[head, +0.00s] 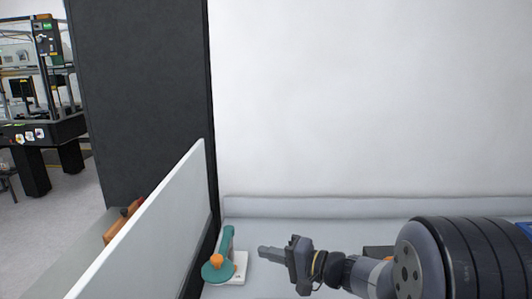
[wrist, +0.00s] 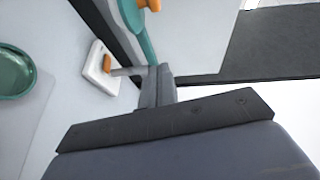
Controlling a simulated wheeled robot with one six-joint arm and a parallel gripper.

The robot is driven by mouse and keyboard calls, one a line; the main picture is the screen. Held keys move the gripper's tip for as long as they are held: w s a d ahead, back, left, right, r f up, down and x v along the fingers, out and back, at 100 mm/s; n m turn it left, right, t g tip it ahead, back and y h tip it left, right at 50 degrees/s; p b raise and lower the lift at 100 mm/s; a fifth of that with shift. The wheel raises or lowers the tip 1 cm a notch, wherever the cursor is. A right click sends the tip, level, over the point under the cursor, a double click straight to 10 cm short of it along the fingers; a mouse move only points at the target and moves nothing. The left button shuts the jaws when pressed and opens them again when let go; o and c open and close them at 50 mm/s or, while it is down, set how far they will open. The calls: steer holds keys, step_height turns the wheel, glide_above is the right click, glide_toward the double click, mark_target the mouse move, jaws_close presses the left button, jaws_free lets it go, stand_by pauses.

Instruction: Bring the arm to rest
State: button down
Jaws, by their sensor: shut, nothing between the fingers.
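My gripper (head: 268,252) reaches in from the right in the head view, held level over the pale bench. Its fingers are together and hold nothing. In the wrist view the closed fingers (wrist: 158,85) point up the picture. My gripper points toward a teal tool with an orange knob (head: 217,270), which is to its left; a gap shows between them in the head view. The teal part (wrist: 140,35) also shows in the wrist view, beyond the fingertips.
The tool is by a white block (head: 240,267) on the bench (head: 280,215). A pale upright panel (head: 150,230) and a dark column (head: 145,90) bound the left side. A white wall (head: 370,90) stands behind. A green round dish (wrist: 14,72) is at the wrist view's left.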

steer(key=shift+w+d+r, duration=0.1)
steer(key=shift+w+d, duration=0.15)
steer(key=shift+d, duration=0.45)
steer(key=shift+w+d+r, duration=0.1)
steer(key=shift+w+d, duration=0.15)
steer(key=shift+d, duration=0.4)
steer(key=shift+s+a, duration=0.1)
steer(key=shift+a, duration=0.05)
